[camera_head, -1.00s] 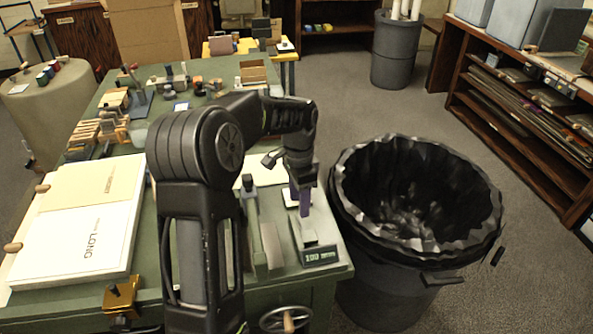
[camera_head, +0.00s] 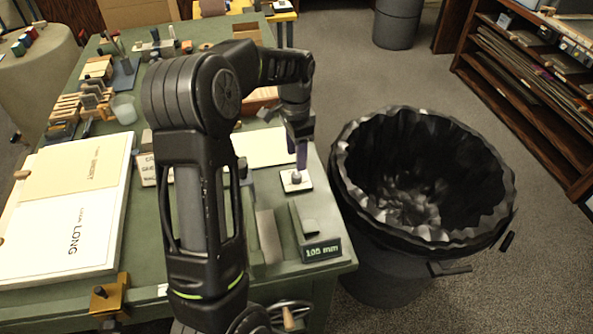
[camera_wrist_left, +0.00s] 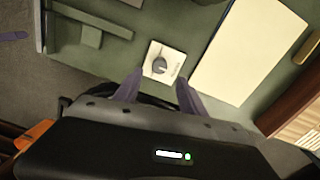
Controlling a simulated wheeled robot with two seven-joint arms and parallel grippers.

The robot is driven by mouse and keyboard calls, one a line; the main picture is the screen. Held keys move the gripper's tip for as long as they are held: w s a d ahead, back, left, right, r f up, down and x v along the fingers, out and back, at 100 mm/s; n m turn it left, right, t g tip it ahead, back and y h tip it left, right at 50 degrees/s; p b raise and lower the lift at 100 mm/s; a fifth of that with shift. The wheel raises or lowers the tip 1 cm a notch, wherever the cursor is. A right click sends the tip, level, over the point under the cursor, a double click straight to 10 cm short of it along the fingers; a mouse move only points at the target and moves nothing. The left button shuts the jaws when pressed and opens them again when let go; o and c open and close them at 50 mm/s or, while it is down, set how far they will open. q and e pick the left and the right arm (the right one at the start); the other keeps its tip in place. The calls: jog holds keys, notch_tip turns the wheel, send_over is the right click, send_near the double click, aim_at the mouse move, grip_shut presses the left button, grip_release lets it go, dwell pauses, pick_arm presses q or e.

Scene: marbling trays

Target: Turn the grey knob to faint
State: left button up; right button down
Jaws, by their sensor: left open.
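The grey knob (camera_head: 296,178) stands on a small white plate (camera_head: 304,186) near the right edge of the green table. My left gripper (camera_head: 301,165) is just above and behind it in the head view, with purple fingers. In the left wrist view the knob (camera_wrist_left: 159,66) and its white plate (camera_wrist_left: 177,56) lie just beyond the open fingertips of my left gripper (camera_wrist_left: 158,84). The fingers are apart with nothing between them. The lettering on the plate is too small to read. My right gripper is not in view.
A device with a "100 mm" style display (camera_head: 321,250) sits in front of the knob. A white sheet (camera_head: 265,147) lies behind left. A large black lined bin (camera_head: 350,240) stands right of the table. Boards (camera_head: 70,245) lie at left.

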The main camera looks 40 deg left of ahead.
aim_at(296, 174)
pick_arm(q)
notch_tip(296, 174, down, 7)
jog(key=shift+d+p, duration=0.1)
jog(key=shift+p, duration=0.3)
grip_shut()
dwell(0.5)
